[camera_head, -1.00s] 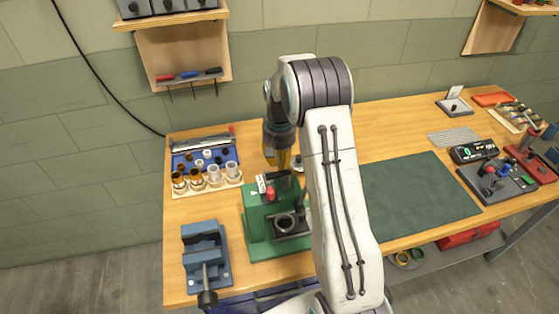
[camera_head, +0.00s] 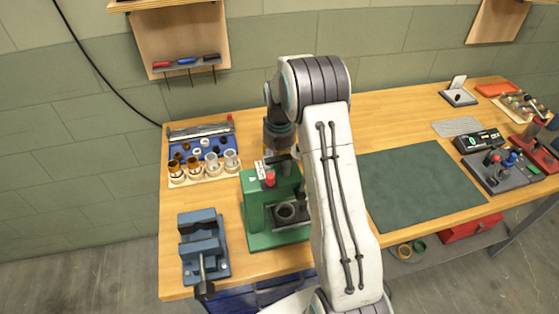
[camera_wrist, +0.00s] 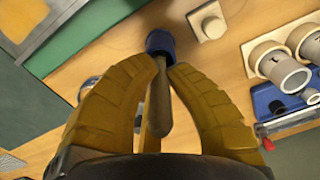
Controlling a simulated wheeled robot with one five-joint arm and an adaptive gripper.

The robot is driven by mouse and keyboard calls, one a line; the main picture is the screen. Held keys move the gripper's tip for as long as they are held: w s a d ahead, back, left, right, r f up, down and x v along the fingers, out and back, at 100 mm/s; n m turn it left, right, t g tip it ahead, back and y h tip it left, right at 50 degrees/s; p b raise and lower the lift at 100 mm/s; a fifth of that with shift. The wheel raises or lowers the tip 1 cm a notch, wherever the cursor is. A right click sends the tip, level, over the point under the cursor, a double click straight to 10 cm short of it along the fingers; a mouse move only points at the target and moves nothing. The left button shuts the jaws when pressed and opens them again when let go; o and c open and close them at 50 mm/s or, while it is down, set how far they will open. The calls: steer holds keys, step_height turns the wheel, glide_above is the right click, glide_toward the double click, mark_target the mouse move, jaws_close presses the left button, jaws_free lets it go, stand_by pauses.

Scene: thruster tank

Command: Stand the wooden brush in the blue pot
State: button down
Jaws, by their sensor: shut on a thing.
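My gripper (camera_wrist: 164,72) has yellow fingers shut on the wooden brush (camera_wrist: 158,100), whose brown handle runs between them in the wrist view. The small dark blue pot (camera_wrist: 160,40) is just beyond the fingertips, at the far end of the brush. The brush's far end overlaps the pot's rim; I cannot tell whether it is inside or only above it. In the head view my gripper's wrist (camera_head: 278,133) is low behind the green press, and the fingers, brush and pot are largely hidden there.
The green press (camera_head: 256,205) stands close in front of my gripper. A rack of clear and amber cups (camera_head: 203,168) is to the left, with a blue vise (camera_head: 203,245) nearer. In the wrist view a pale block (camera_wrist: 207,22) lies beside the pot. A dark green mat (camera_head: 418,185) is clear.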

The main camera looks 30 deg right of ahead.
steer(key=shift+f, duration=0.15)
steer(key=c, duration=1.2)
jaws_free()
step_height(320, 180, up, 12)
stand_by(0.4)
